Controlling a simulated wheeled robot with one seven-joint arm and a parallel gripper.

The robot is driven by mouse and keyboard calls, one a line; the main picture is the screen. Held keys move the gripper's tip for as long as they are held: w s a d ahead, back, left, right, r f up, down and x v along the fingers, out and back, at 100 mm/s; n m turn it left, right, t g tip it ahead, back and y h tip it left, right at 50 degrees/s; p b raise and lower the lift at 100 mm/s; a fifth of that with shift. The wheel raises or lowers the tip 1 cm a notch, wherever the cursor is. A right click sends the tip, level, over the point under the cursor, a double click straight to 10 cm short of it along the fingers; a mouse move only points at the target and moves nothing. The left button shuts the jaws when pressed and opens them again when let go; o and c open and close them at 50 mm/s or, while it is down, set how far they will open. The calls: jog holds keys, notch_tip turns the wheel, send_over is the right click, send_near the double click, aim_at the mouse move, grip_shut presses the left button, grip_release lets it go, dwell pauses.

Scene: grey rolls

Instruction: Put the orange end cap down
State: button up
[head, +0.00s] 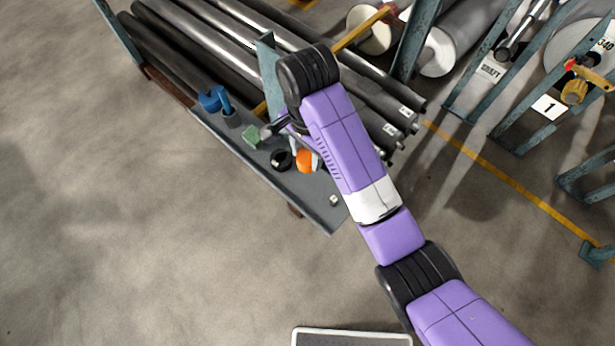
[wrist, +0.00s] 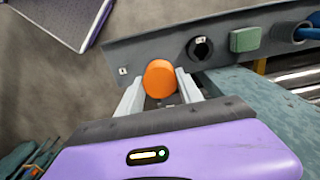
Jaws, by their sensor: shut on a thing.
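The orange end cap (wrist: 160,78) is between the fingertips of my gripper (wrist: 160,88) in the wrist view, and the jaws are shut on it. In the head view the orange end cap (head: 304,161) shows beside my purple arm, over the grey shelf ledge (head: 318,197). My gripper (head: 312,156) is partly hidden there by my own arm. I cannot tell whether the cap touches the ledge or is held just above it.
On the ledge are a black ring (head: 281,160), a green block (head: 251,136) and blue items (head: 212,100). Long grey rolls (head: 190,45) lie behind. The ledge between ring and cube looks mostly bare.

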notch_tip(320, 180, down, 7)
jog(key=shift+s+d+f+b, duration=0.1)
jog(key=shift+s+b, duration=0.05)
jog(key=shift+b, duration=0.45)
jog(key=shift+f, duration=2.55)
jog(key=o, duration=1.1)
jog(key=shift+c, duration=0.2)
jog(key=shift+r, duration=0.1)
notch_tip(320, 180, up, 10)
jog(key=shift+r, duration=0.25)
jog(key=shift+r+p, duration=0.7)
jog(key=shift+p, duration=0.2)
